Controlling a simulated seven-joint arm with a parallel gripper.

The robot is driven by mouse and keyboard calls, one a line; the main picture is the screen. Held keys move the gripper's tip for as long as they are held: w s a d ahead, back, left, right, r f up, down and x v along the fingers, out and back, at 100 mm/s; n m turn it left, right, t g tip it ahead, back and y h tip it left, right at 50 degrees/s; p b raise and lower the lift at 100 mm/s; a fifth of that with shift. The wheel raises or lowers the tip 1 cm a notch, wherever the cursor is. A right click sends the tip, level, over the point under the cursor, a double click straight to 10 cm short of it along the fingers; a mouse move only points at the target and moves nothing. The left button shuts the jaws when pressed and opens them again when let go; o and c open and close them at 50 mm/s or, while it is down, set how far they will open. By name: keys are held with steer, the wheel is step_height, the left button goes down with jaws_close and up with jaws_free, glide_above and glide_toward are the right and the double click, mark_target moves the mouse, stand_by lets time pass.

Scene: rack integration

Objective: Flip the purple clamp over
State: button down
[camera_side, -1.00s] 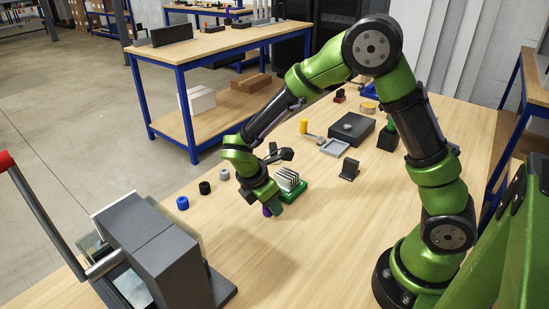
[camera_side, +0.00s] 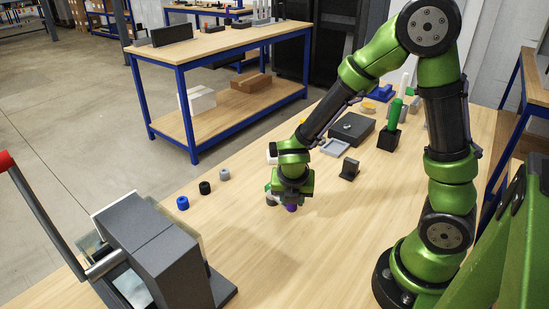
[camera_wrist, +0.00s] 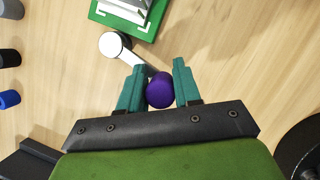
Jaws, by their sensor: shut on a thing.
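The purple clamp (camera_wrist: 160,92) is a rounded purple piece between the two teal fingers of my gripper (camera_wrist: 159,88) in the wrist view. The fingers are shut on it from both sides. In the side view the purple clamp (camera_side: 291,208) shows just under my gripper (camera_side: 285,203), low over the wooden table. I cannot tell whether it touches the table. Its underside is hidden, and most of its shape is covered by the fingers.
A green rack with pale plates (camera_wrist: 128,12) lies ahead of my gripper, with a white-topped hammer-like tool (camera_wrist: 113,45) close by. Blue (camera_side: 183,203), black (camera_side: 205,188) and grey (camera_side: 224,174) cylinders stand to the left. A dark stand (camera_side: 349,169) is at right.

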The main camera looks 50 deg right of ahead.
steer(key=shift+d+n+t, duration=0.2)
steer(key=shift+n+t, duration=0.1)
stand_by(0.4)
steer(key=c, duration=0.9)
jaws_free()
steer(key=shift+d, duration=0.1)
steer(key=shift+o, duration=0.2)
steer(key=shift+r, duration=0.1)
steer(key=v, duration=1.6)
steer(key=shift+r, duration=0.4)
